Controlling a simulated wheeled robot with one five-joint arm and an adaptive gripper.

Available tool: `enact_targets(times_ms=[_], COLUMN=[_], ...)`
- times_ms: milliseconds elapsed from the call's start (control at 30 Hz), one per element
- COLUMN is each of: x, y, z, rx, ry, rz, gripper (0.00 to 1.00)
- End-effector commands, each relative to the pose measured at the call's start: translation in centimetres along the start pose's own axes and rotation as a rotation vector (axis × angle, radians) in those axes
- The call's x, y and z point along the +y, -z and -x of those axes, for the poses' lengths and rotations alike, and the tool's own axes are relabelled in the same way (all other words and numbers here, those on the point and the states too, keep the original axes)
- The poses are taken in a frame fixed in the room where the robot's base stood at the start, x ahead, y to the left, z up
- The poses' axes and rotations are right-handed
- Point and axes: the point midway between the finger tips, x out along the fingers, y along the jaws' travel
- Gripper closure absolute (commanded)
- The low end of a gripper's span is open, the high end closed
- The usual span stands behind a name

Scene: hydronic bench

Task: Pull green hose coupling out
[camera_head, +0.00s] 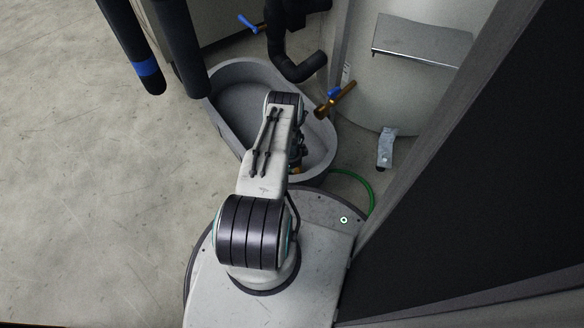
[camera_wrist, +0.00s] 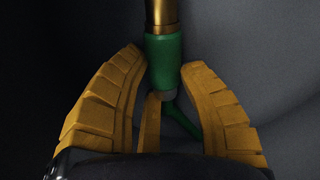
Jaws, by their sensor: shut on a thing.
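The green hose coupling (camera_wrist: 163,60) is in the wrist view, upright between the yellow fingers of my gripper (camera_wrist: 162,70). My gripper is shut on it, with one finger at each side and a third finger below. A brass pipe (camera_wrist: 163,14) meets the top of the coupling, with no gap showing between them. The green hose (camera_wrist: 182,119) leaves its lower end toward the lower right. In the head view the green hose (camera_head: 360,183) curves beside my base; my arm hides the coupling.
A grey oval tub (camera_head: 216,82) stands under my arm. A brass valve (camera_head: 337,100) with a blue handle juts over its right side. Dark pipes (camera_head: 186,45) hang at the upper left. A dark panel (camera_head: 480,170) closes the right. The floor at left is clear.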

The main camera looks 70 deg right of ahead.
Motion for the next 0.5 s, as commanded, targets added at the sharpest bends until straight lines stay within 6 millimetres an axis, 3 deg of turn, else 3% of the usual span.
enact_targets(times_ms=[500], x=[3.3], y=[-2.1], z=[0.0], rx=[0.0], ry=[-0.008], rz=[0.003], gripper=[1.0])
